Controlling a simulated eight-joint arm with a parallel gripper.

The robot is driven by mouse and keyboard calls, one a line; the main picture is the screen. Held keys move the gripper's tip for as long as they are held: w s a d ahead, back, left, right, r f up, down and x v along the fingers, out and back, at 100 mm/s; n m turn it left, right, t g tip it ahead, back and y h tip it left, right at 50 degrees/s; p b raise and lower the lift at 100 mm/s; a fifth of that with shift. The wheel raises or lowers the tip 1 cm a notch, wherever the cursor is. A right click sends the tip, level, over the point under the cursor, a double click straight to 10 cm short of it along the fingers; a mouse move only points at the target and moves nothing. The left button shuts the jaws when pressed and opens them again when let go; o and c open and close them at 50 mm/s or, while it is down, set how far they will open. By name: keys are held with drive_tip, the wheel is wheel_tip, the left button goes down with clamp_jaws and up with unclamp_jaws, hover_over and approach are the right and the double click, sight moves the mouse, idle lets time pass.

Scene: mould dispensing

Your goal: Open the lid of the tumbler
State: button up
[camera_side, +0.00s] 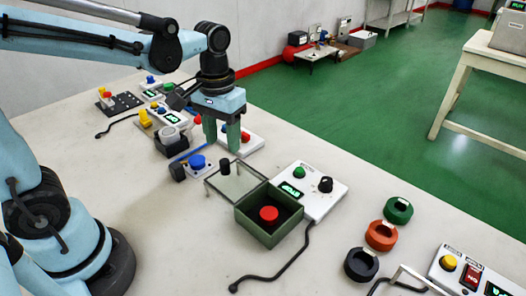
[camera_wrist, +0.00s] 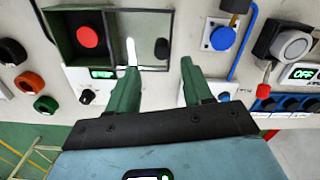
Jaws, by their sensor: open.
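The tumbler is probably the small green box (camera_side: 262,236) with a red round piece (camera_side: 268,214) inside; its top is uncovered. A clear lid panel (camera_side: 236,182) extends from the box's far-left edge, swung away from the opening. A dark knob (camera_side: 225,166) shows at the panel's far end. In the wrist view the box (camera_wrist: 54,32) is at upper left and the lid (camera_wrist: 147,30) is right of it. My gripper (camera_side: 228,148) has green fingers pointing down, open and empty, above and behind the lid. In the wrist view the fingertips (camera_wrist: 158,66) are apart just below the lid.
A white control panel (camera_side: 322,205) with a green display and knobs adjoins the box. A blue button unit (camera_side: 197,162) stands left of the lid. Green, orange and black rings (camera_side: 380,236) lie on the right. A black cable (camera_side: 278,277) runs across clear front tabletop.

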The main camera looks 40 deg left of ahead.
sight(225, 161)
wheel_tip(225, 161, up, 5)
drive_tip(key=shift+f, duration=0.1)
idle(0.3)
drive_tip(key=shift+s+a+f+m+t, duration=0.2)
drive_tip(key=shift+s+f+m+t, duration=0.35)
drive_tip(key=shift+t, duration=0.65)
drive_tip(key=shift+s+a+f+m+t, duration=0.25)
drive_tip(key=shift+s+f+t, duration=0.45)
drive_tip(key=shift+t, duration=0.5)
drive_tip(key=shift+s+a+f+m+t, duration=0.15)
drive_tip(key=shift+s+f+m+t, duration=0.4)
drive_tip(key=shift+t, duration=0.65)
